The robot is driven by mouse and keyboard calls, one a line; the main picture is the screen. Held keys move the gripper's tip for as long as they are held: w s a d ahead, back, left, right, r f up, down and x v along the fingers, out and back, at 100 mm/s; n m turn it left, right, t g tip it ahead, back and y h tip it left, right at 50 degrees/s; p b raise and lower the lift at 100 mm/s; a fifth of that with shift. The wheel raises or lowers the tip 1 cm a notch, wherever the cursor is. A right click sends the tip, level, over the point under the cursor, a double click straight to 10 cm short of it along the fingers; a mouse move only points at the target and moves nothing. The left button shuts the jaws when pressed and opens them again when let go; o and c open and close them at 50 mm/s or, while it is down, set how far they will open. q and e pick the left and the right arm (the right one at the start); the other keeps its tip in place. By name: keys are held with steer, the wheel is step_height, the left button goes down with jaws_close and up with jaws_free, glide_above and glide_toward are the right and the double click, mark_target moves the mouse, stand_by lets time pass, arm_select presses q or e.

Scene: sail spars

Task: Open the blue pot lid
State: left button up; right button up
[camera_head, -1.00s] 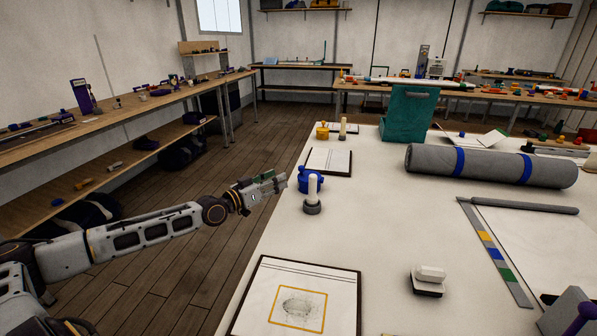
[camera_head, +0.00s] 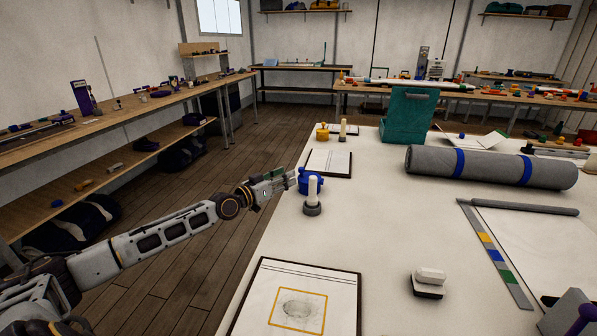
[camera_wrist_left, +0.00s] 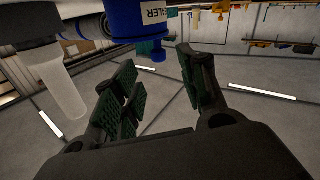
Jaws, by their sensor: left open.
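The blue pot (camera_head: 312,184) stands on the white table near its left edge, with its lid appearing to be on. My left gripper (camera_head: 289,178) is at the pot's left side, its fingertips close to it. In the left wrist view, which looks upside down, the blue pot (camera_wrist_left: 138,18) with a white label hangs at the top. A small blue knob (camera_wrist_left: 159,54) shows below it, between the fingertips of my open, empty left gripper (camera_wrist_left: 158,68). I cannot tell whether the fingers touch the knob. My right gripper is not in view.
A white-handled tool with a grey base (camera_head: 313,196) stands right in front of the pot. It also shows in the left wrist view (camera_wrist_left: 62,88). A grey roll (camera_head: 490,167) lies at the right. The table's middle is clear.

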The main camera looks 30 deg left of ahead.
mark_target(299, 178)
arm_select(q)
steer(key=shift+x, duration=0.75)
steer(key=shift+w+d, duration=0.25)
steer(key=shift+w, duration=0.45)
steer(key=shift+x, duration=2)
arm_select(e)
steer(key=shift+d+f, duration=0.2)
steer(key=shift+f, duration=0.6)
arm_select(q)
jaws_close()
